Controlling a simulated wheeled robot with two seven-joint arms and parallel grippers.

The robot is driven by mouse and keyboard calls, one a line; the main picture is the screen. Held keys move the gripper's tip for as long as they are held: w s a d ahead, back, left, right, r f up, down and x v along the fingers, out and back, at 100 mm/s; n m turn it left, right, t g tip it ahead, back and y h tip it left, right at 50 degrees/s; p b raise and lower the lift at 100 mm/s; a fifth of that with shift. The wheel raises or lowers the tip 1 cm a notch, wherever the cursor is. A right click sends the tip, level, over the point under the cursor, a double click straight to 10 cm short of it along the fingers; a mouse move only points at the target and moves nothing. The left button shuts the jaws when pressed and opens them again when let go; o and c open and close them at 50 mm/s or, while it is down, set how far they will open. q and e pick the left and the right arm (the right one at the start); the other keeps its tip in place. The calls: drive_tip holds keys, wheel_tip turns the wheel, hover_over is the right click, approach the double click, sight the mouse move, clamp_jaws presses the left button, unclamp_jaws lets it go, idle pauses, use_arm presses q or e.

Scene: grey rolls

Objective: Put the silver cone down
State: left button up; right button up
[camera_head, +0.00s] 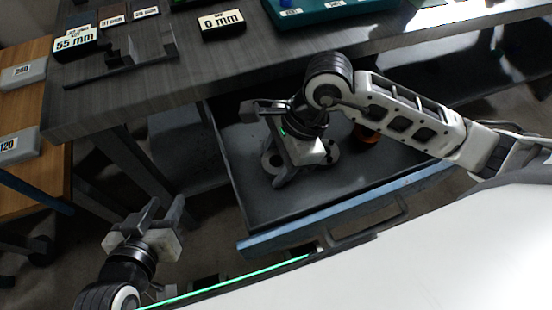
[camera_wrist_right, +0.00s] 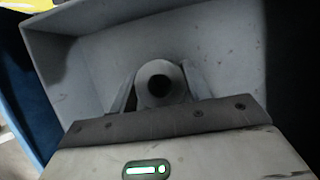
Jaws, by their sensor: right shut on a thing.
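The silver cone (camera_wrist_right: 160,72) shows in the right wrist view as a grey round end with a dark hole, between my right gripper's two fingers. My right gripper (camera_head: 281,184) is shut on it, low over the open grey drawer (camera_head: 290,208). In the head view the gripper hides most or all of the cone, and I cannot tell whether it touches the drawer floor. My left gripper (camera_head: 167,203) is open and empty at the lower left, outside the drawer.
Grey round parts show beside my right gripper in the drawer, with an orange thing (camera_head: 367,136) behind it. The drawer has a blue front edge and a handle. Above is a grey table (camera_head: 200,70) with a 0 mm sign (camera_head: 221,23) and a green tray (camera_head: 330,14).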

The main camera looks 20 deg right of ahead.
use_arm(q)
drive_tip(key=shift+w, duration=0.15)
drive_tip(key=shift+f, duration=0.2)
use_arm(e)
drive_tip(key=shift+f, duration=0.2)
drive_tip(key=o, duration=1.2)
drive_tip(key=shift+c, duration=0.2)
drive_tip(key=shift+w+d+r, duration=0.1)
drive_tip(key=shift+r, duration=0.35)
use_arm(q)
drive_tip(key=r, duration=0.1)
drive_tip(key=r+p, duration=0.1)
drive_tip(key=a+r, duration=0.1)
drive_tip(key=shift+s+r+t+p, duration=0.3)
drive_tip(key=shift+t+p, duration=0.05)
drive_tip(key=shift+t, duration=0.05)
use_arm(e)
drive_tip(key=v, duration=1.1)
drive_tip(key=shift+r, duration=0.2)
drive_tip(key=shift+d, duration=0.1)
